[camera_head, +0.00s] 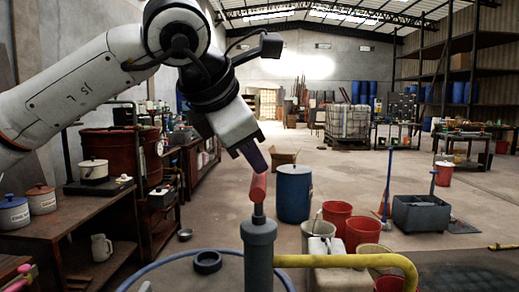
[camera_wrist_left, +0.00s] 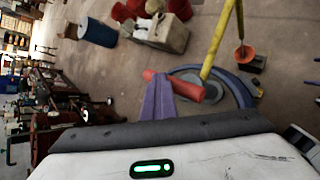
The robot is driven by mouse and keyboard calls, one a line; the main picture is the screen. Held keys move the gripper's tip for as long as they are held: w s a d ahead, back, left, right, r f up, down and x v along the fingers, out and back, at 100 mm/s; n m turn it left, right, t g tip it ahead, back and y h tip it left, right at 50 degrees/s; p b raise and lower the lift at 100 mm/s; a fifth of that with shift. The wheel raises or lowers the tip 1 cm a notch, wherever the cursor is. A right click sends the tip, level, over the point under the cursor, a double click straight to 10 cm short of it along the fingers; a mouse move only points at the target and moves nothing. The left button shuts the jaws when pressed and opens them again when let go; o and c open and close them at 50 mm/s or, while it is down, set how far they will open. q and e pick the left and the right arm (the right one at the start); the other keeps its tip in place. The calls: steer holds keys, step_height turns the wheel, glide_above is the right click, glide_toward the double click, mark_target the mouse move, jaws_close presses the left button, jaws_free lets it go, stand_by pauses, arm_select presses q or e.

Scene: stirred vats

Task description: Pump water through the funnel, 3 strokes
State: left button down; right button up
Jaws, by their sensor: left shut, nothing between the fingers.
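The pump in the head view has a grey upright body (camera_head: 258,242), a red bar handle (camera_head: 258,188) on top and a yellow spout pipe (camera_head: 350,261) bending down at the right. My left gripper (camera_head: 254,158) has its purple fingers shut and empty, just above the handle. In the left wrist view the purple fingers (camera_wrist_left: 158,98) lie against or right over the red handle (camera_wrist_left: 187,91); I cannot tell whether they touch. The yellow pipe (camera_wrist_left: 221,42) runs to the top edge there. An orange cup-shaped thing (camera_wrist_left: 243,51), possibly the funnel, is beside it. My right gripper is not in view.
A blue drum (camera_head: 294,194), red buckets (camera_head: 362,232) and a grey bin (camera_head: 421,214) stand beyond. A workbench (camera_head: 75,208) stands at left. The far floor is open.

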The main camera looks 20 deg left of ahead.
mark_target(256, 178)
arm_select(q)
steer(key=shift+f+b, duration=0.8)
steer(key=shift+f, duration=0.3)
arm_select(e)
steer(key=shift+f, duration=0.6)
arm_select(q)
steer(key=shift+f+b, duration=0.3)
steer(key=shift+f, duration=0.05)
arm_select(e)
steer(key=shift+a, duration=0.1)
arm_select(q)
steer(key=shift+f, duration=0.3)
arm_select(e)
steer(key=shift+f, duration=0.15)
arm_select(q)
steer(key=shift+r, duration=0.2)
steer(key=shift+r+p, duration=2.45)
steer(key=shift+r, duration=1.1)
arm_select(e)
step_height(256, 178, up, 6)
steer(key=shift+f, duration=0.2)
arm_select(q)
step_height(256, 178, up, 6)
steer(key=p, duration=0.5)
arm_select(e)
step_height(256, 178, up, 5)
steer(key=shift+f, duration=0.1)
